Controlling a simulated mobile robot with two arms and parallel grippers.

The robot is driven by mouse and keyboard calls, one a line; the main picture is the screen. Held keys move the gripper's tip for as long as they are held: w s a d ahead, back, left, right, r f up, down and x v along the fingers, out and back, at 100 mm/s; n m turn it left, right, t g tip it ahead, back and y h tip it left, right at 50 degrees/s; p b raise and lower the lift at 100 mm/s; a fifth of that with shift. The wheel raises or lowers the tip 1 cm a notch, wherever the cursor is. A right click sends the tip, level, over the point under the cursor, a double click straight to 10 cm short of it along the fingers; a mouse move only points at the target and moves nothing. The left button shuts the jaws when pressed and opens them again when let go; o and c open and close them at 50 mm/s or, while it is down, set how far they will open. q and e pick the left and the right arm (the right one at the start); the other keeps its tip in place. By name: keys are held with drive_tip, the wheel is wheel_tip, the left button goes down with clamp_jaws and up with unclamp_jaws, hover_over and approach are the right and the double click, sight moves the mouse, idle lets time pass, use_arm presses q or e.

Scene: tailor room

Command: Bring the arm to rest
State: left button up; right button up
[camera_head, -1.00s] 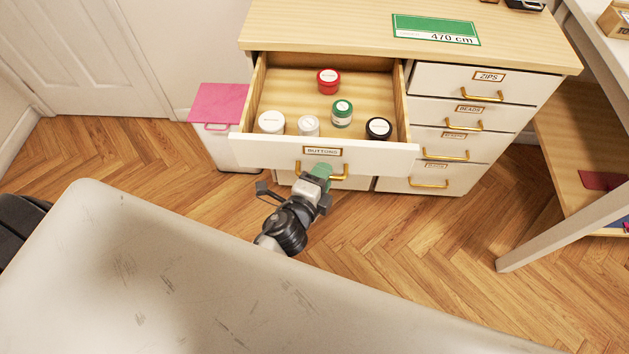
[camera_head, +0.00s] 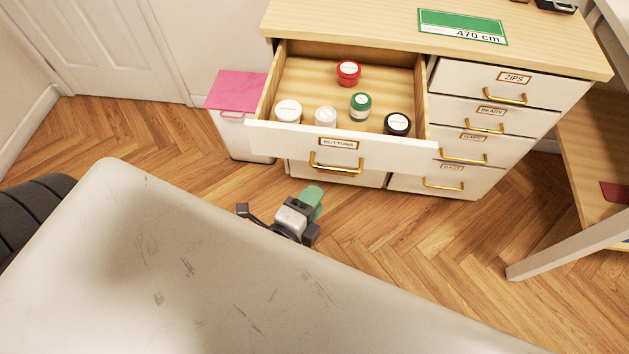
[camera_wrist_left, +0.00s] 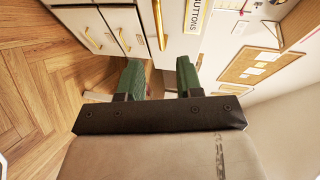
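My left gripper (camera_head: 312,194) is in front of and below the open BUTTONS drawer (camera_head: 300,135), apart from its gold handle (camera_head: 336,163). In the left wrist view its two green fingers (camera_wrist_left: 160,78) stand apart with nothing between them. The handle (camera_wrist_left: 159,24) and the BUTTONS label show beyond the fingers. Most of the left arm is hidden behind my pale body in the head view. My right gripper does not show in either view.
The drawer holds several jars, among them a red one (camera_head: 348,72) and a black-lidded one (camera_head: 397,124). A pink-lidded bin (camera_head: 236,91) stands left of the cabinet. A table leg (camera_head: 570,247) stands at right. The wooden floor (camera_head: 420,240) between is clear.

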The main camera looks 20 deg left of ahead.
use_arm(q)
drive_tip(key=s+a+f+n+g+p, duration=0.1)
drive_tip(key=s+f+n+g, duration=0.3)
drive_tip(key=f, duration=0.8)
drive_tip(key=s+a+f+n+g+p, duration=0.1)
drive_tip(key=s+f+n+g+p, duration=0.2)
drive_tip(key=f, duration=0.9)
drive_tip(key=s+a+f+n+g+y, duration=0.1)
drive_tip(key=s+a+f+n+g, duration=0.2)
drive_tip(key=s+f, duration=0.3)
drive_tip(key=s+a+f+n+g+y, duration=0.1)
drive_tip(key=s+a+f+n+g, duration=0.3)
drive_tip(key=s, duration=0.9)
wheel_tip(320, 180, down, 3)
drive_tip(key=shift+s+a+r+n+g+p, duration=0.2)
drive_tip(key=shift+s+n+g+p, duration=0.15)
drive_tip(key=shift+n, duration=0.65)
drive_tip(key=shift+d, duration=0.1)
